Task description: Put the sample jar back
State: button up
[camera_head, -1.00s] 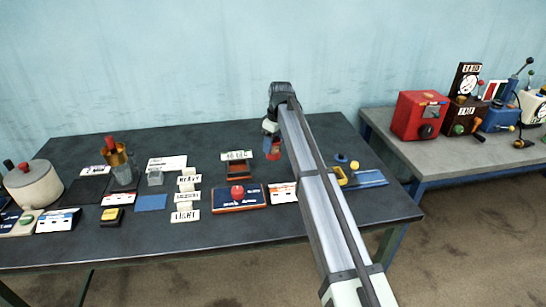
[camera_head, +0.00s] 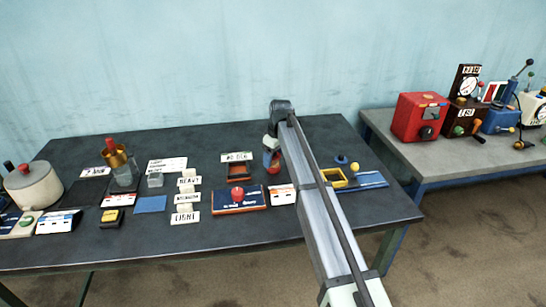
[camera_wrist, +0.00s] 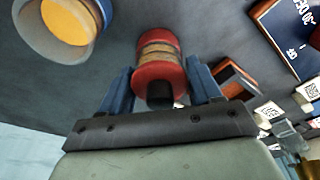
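A red-ended jar with tan bands (camera_wrist: 159,52), which I take to be the sample jar, is between the two blue fingers of my gripper (camera_wrist: 162,88) in the wrist view. The fingers press against its sides. In the head view the jar (camera_head: 273,167) hangs or stands below my gripper (camera_head: 271,150), close to the tabletop. I cannot tell whether it touches the table. A brown open tray (camera_head: 238,171) lies just left of it, and shows in the wrist view (camera_wrist: 237,78) too. A white label (camera_head: 237,157) stands behind the tray.
A yellow open box (camera_head: 334,179) and a blue board (camera_head: 371,180) are to the right. A blue-rimmed round part (camera_wrist: 72,22) fills the wrist view's top left. A blue panel with a red knob (camera_head: 237,197) is in front. Label blocks (camera_head: 187,198) stand left.

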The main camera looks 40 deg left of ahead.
jog(key=o, duration=0.3)
jog(key=shift+o, duration=0.2)
notch_tip(320, 180, up, 12)
jog(key=d, duration=0.1)
jog(key=shift+d, duration=0.4)
jog(key=shift+r, duration=0.1)
dwell(0.4)
